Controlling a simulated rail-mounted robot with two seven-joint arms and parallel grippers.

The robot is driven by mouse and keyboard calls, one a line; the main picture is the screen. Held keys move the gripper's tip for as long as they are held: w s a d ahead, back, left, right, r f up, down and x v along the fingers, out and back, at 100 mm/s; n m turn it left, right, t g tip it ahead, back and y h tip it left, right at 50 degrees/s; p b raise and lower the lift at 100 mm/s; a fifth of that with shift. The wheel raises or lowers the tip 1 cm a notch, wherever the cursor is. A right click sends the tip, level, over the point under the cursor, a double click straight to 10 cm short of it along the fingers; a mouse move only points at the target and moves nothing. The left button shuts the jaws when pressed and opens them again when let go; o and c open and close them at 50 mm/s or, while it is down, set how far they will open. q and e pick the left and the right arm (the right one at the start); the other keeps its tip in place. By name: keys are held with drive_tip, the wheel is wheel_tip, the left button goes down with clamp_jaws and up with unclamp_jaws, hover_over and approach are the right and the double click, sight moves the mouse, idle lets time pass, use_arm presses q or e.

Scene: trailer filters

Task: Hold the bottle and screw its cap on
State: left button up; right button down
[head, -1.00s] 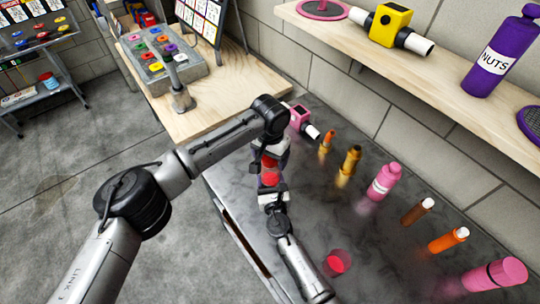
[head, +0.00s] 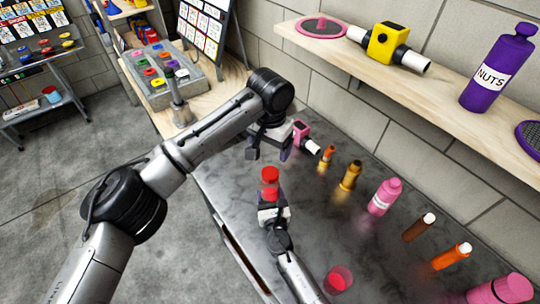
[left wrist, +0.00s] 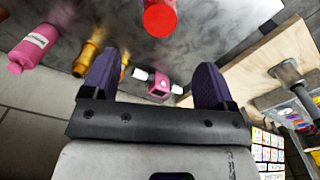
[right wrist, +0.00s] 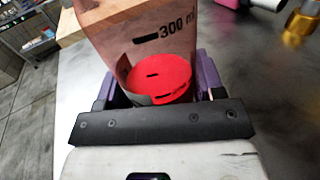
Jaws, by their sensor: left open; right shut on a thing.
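The red bottle (head: 270,191) stands about upright in my right gripper (head: 272,207), which is shut on it. A red cap-like top (head: 270,173) shows at its upper end; I cannot tell how firmly it sits. In the right wrist view the see-through bottle body (right wrist: 140,35) carries a "300 ml" mark, with a red disc (right wrist: 160,75) low between the fingers. My left gripper (head: 268,153) is open and empty, above and apart from the bottle. In the left wrist view the red top (left wrist: 159,18) lies beyond the open fingers (left wrist: 157,68).
Several bottles line the back of the dark table, among them a pink one (head: 384,197) and an orange one (head: 452,256). A pink boxy device (head: 301,134) stands near the left gripper. A clear red cup (head: 338,280) stands at front. A wooden shelf (head: 440,95) overhangs the back.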

use_arm(q)
drive_tip(key=shift+r, duration=0.6)
use_arm(e)
drive_tip(key=shift+c, duration=0.8)
unclamp_jaws()
drive_tip(key=shift+s, duration=0.1)
drive_tip(key=shift+s, duration=0.25)
use_arm(q)
wheel_tip(320, 180, up, 3)
drive_tip(key=p, duration=0.3)
drive_tip(key=shift+f, duration=0.1)
use_arm(e)
drive_tip(key=s, duration=0.4)
drive_tip(key=s+d, duration=0.1)
drive_tip(key=s, duration=0.3)
drive_tip(key=s+d, duration=0.1)
drive_tip(key=s, duration=0.4)
drive_tip(key=shift+d, duration=0.15)
